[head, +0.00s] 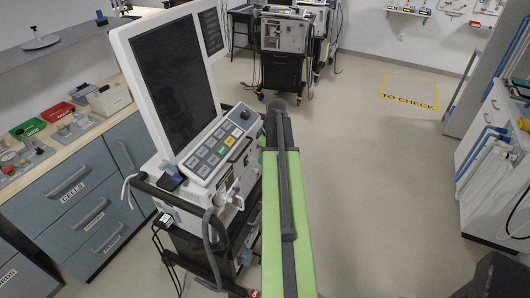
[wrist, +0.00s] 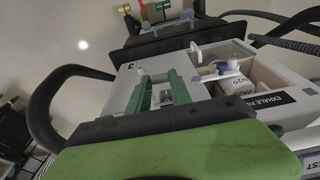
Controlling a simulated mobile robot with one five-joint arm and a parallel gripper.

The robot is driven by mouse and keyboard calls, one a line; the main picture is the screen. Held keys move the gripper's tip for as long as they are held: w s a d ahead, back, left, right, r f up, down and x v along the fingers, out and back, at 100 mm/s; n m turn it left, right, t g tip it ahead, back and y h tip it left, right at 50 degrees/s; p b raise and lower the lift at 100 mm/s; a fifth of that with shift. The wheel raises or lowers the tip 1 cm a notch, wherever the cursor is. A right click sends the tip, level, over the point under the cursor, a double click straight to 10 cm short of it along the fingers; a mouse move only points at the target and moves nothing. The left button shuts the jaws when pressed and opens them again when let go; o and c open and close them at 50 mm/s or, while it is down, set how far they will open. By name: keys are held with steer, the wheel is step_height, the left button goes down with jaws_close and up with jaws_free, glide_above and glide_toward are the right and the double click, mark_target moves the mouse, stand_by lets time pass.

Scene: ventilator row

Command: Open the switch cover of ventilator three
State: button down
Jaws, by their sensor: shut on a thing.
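In the wrist view the green fingers of my gripper (wrist: 160,93) reach onto the pale top of a ventilator housing (wrist: 125,85). They are shut on a small pale piece between them, which looks like the switch cover (wrist: 161,96); the fingers hide most of it, and its angle cannot be told. In the head view the near ventilator (head: 218,150), with a large dark screen and a key panel, stands left of my green arm. My gripper is hidden there behind the arm.
An open bay with a white labelled part (wrist: 236,84) lies right of the fingers. Dark hoses (wrist: 275,40) run behind it. Other ventilators (head: 283,35) stand at the back. A drawer counter (head: 75,195) is on the left. The floor (head: 370,170) right of my arm is clear.

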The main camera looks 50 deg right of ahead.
mark_target(256, 159)
steer(key=shift+w+a+r+g+h+p, duration=0.1)
steer(key=shift+w+r+g+h+p, duration=0.2)
steer(key=shift+g, duration=0.3)
steer(key=shift+w+a+r+g+h+p, duration=0.15)
steer(key=shift+r+g+p, duration=0.15)
steer(key=shift+g, duration=0.3)
steer(key=shift+w+d+r+g+h+p, duration=0.1)
steer(key=shift+w+r+g+h+p, duration=0.1)
steer(key=shift+r+g, duration=0.3)
steer(key=c, duration=1.2)
jaws_free()
steer(key=shift+o, duration=0.2)
step_height(256, 159, up, 17)
steer(key=w+p, duration=0.2)
steer(key=p, duration=1.5)
steer(key=shift+w+a, duration=0.15)
steer(key=shift+a, duration=0.25)
